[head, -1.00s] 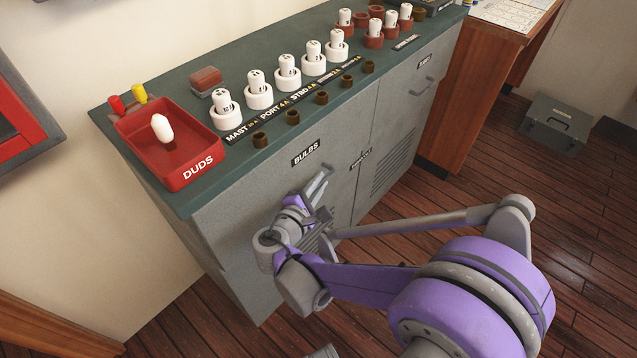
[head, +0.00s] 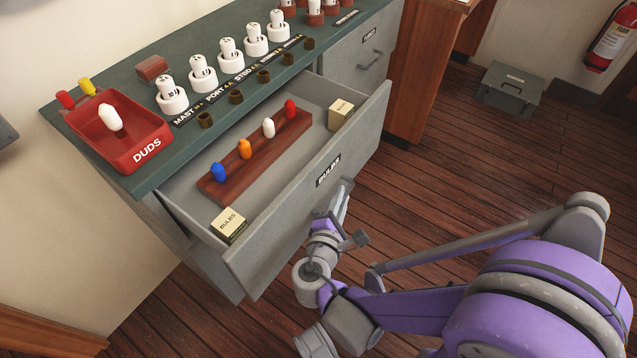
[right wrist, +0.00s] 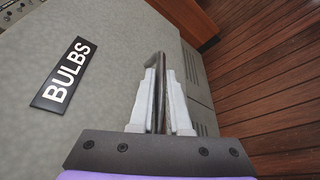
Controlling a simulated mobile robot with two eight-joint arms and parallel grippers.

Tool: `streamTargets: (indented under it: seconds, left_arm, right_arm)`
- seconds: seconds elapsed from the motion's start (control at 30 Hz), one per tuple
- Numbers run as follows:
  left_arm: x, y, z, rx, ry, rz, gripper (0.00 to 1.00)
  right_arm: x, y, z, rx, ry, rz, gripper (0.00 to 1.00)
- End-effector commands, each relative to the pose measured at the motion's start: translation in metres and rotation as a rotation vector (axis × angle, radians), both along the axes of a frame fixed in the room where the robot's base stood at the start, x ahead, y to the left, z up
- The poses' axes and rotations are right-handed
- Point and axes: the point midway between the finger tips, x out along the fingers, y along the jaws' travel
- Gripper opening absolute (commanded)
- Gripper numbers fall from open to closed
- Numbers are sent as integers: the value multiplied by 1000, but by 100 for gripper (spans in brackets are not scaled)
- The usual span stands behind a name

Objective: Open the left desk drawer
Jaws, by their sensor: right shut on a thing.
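The left desk drawer (head: 285,235), grey and labelled BULBS, stands well pulled out of the green-topped desk. Inside it lie a wooden rack (head: 258,160) with a blue, an orange, a white and a red bulb, and two small boxes, one at the front left (head: 229,224) and one at the back right (head: 341,113). My right gripper (head: 343,192) is at the drawer's front, below the label. In the right wrist view its fingers (right wrist: 160,105) are shut on the dark drawer handle (right wrist: 157,75). My left gripper is not in view.
On the desk top (head: 190,145) stand a red DUDS tray (head: 140,158) with a white bulb and several white bulb holders. Another drawer (head: 365,55) to the right is shut. A grey case (head: 508,88) lies on the wooden floor, which is clear in front.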

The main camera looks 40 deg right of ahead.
Motion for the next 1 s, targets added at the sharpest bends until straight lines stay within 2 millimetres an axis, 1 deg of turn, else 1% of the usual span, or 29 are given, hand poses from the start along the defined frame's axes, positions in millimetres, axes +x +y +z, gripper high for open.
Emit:
streamTargets:
  seconds: [0.03,0.1,0.3,0.5,0.87,0.9,0.97,1.0]
  left_arm:
    - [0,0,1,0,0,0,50]
    - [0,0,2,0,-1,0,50]
    - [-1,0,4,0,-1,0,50]
    - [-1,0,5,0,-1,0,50]
    - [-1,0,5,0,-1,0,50]
    - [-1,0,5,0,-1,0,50]
    - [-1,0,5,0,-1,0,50]
    - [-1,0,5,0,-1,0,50]
  right_arm:
    - [-11,-4,0,1,0,-1,0]
    - [-22,-7,0,1,0,-1,0]
    - [-44,-14,0,1,0,-1,0]
    - [-52,-17,0,2,0,0,0]
    - [-53,-17,0,2,0,0,0]
    - [-53,-17,0,2,0,0,20]
    - [-53,-17,0,2,0,0,31]
    - [-53,-17,0,2,0,0,38]
